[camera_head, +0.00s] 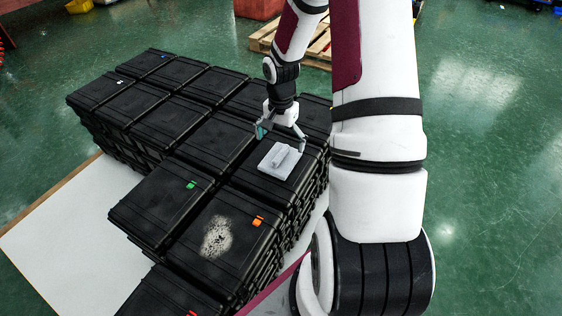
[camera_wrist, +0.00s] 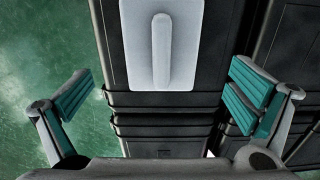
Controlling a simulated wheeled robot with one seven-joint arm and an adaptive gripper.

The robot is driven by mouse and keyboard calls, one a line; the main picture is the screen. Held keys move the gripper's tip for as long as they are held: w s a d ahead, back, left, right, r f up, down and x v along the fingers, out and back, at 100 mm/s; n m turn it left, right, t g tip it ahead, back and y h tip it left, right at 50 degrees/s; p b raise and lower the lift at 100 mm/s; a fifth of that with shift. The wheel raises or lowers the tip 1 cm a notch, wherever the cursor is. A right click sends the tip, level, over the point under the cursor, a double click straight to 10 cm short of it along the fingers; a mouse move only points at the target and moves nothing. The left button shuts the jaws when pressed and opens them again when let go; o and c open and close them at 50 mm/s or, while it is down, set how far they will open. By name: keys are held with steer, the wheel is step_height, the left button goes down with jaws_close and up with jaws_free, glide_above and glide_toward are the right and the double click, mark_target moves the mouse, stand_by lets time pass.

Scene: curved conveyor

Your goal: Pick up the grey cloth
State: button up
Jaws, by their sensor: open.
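The grey cloth (camera_head: 280,161) appears as a pale grey flat rectangle with a raised narrow ridge along its middle. It lies on top of a black case in the stack. In the wrist view the cloth (camera_wrist: 161,70) is at the top centre, its ridge pointing towards me. My gripper (camera_head: 283,130) is open and empty, just behind and above the cloth in the head view. In the wrist view the two teal finger pads of my gripper (camera_wrist: 160,100) are wide apart, one on each side, with the cloth beyond them. The cloth's far edge is cut off there.
Stacked black cases (camera_head: 200,135) fill the area around the cloth on a white board (camera_head: 70,225). One nearer case has a pale dusty patch (camera_head: 216,237). A wooden pallet (camera_head: 318,48) stands behind on the green floor. My arm hides part of the right side.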

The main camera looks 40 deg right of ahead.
mark_target(281, 153)
steer(key=shift+w+f+b, duration=0.1)
steer(key=shift+f+b, duration=1.2)
steer(key=shift+f, duration=2.05)
steer(key=shift+c, duration=0.6)
steer(key=c, duration=0.9)
